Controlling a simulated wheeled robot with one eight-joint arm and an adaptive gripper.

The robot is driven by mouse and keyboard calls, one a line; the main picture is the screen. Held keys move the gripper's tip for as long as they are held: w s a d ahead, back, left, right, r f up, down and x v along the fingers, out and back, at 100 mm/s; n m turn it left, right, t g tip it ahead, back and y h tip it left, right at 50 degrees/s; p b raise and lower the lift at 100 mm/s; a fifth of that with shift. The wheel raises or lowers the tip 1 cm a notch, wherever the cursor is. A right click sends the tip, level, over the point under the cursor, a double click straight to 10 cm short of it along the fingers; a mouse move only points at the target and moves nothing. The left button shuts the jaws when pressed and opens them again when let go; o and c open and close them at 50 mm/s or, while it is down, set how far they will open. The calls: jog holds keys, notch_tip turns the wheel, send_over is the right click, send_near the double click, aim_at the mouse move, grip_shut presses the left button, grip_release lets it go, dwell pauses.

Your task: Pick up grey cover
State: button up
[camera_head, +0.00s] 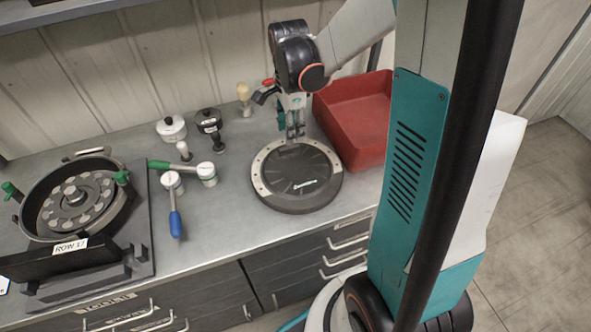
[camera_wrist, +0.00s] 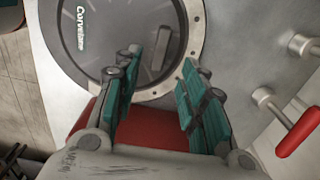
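The grey cover (camera_head: 315,197) is a round dark disc with a pale metal rim, lying flat on the bench top. In the wrist view the grey cover (camera_wrist: 105,28) fills the upper middle, with white lettering on its left and a raised bar between my fingers. My gripper (camera_head: 294,136) is over the far edge of the cover, pointing down. I cannot tell whether the fingertips touch the cover.
A red tray (camera_head: 352,105) stands just right of and behind the cover. Several handled tools, including a blue-handled one (camera_head: 175,222), lie to the left. A round seed meter housing (camera_head: 38,215) sits at far left.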

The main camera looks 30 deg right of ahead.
aim_at(289, 147)
jog(key=f, duration=0.2)
jog(key=f+b, duration=0.1)
jog(key=f, duration=0.1)
jog(key=f+b, duration=0.1)
jog(key=f, duration=0.1)
jog(key=shift+a+f, duration=0.2)
jog(key=shift+a, duration=0.1)
jog(key=shift+r, duration=0.1)
grip_shut()
